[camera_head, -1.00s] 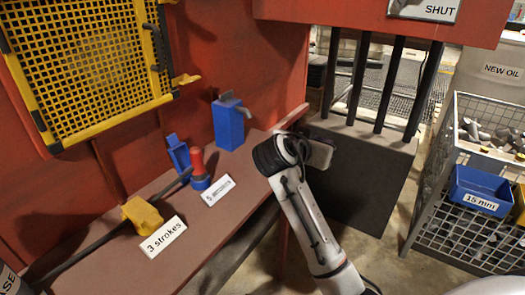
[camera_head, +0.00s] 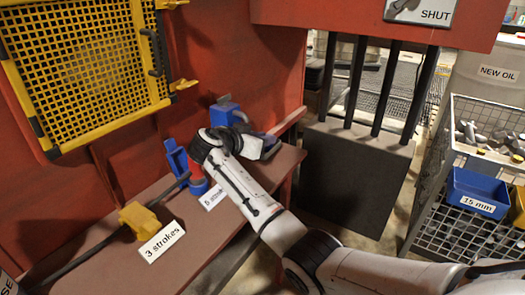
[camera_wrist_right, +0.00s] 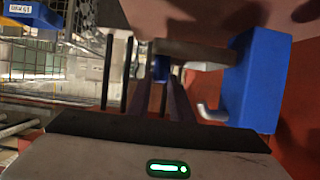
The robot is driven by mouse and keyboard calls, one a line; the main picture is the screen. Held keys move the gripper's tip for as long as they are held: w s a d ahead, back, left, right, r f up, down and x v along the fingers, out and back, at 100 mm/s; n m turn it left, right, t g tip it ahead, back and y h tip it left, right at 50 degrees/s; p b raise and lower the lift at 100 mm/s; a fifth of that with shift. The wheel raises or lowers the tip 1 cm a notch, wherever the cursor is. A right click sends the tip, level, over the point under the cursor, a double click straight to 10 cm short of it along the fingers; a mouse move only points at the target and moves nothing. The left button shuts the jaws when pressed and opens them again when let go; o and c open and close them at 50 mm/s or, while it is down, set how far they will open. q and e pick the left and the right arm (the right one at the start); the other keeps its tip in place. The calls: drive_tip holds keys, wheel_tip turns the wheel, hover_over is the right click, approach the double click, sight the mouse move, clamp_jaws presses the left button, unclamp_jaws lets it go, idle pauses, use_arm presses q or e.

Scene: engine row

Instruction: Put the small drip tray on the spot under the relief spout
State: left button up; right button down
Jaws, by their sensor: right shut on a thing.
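My right gripper (camera_head: 268,147) is over the shelf, just right of and in front of the blue block with the relief spout (camera_head: 224,112). The arm hides the spot under the spout in the head view. My left gripper is not in view.
The shelf (camera_head: 190,258) also holds a red-topped blue fitting (camera_head: 196,178), a blue holder (camera_head: 176,155), a yellow block on a dark bar (camera_head: 140,217) and label cards. Black vertical bars (camera_head: 384,88) and a wire rack with a blue bin (camera_head: 477,188) stand to the right.

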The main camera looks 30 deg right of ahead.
wheel_tip(320, 180, down, 3)
drive_tip(key=shift+f, duration=0.1)
drive_tip(key=shift+w+a+f, duration=0.1)
drive_tip(key=shift+w+f, duration=0.05)
drive_tip(key=shift+f, duration=0.35)
drive_tip(key=shift+f, duration=0.2)
drive_tip(key=c, duration=1.6)
unclamp_jaws()
drive_tip(key=shift+r, duration=0.1)
drive_tip(key=shift+r, duration=0.2)
drive_tip(key=v, duration=1.2)
